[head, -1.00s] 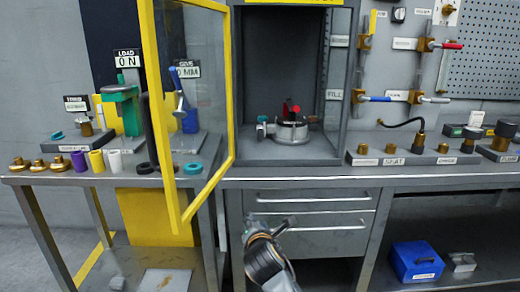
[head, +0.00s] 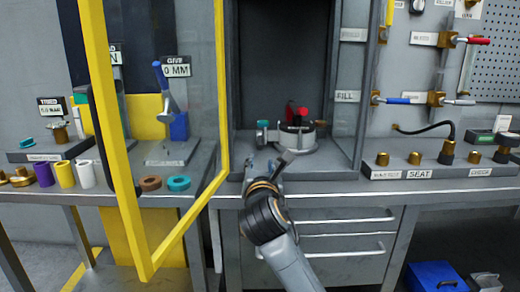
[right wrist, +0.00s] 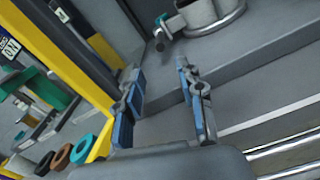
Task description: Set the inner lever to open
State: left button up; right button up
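Inside the open grey cabinet (head: 232,165) stands a round metal valve body (head: 298,140) with a red knob (head: 303,113) on top and a teal-ended side fitting (head: 262,133). I cannot tell which part is the inner lever. My right gripper (head: 275,160) is in front of the cabinet's lower edge, overlapping the valve's front in the head view. In the right wrist view my right gripper (right wrist: 160,64) has its blue-padded fingers apart with nothing between them. The valve body (right wrist: 205,14) is at the top there, beyond the fingertips. My left gripper is not in view.
The yellow-framed door (head: 122,185) stands open to the left of my right arm. Right of the cabinet are wall pipes with a red handle (head: 479,41) and a blue handle (head: 398,101). Drawers (head: 340,236) are below.

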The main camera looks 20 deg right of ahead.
aim_at(260, 149)
jog(key=x, duration=0.4)
jog(key=shift+f+b, duration=0.15)
jog(key=shift+b, duration=0.15)
jog(key=b+x, duration=0.1)
jog(key=x, duration=0.4)
jog(key=shift+w+d, duration=0.1)
jog(key=shift+w, duration=0.2)
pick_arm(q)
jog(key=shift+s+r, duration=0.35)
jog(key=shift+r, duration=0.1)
pick_arm(e)
jog(key=shift+x, duration=0.9)
grip_shut()
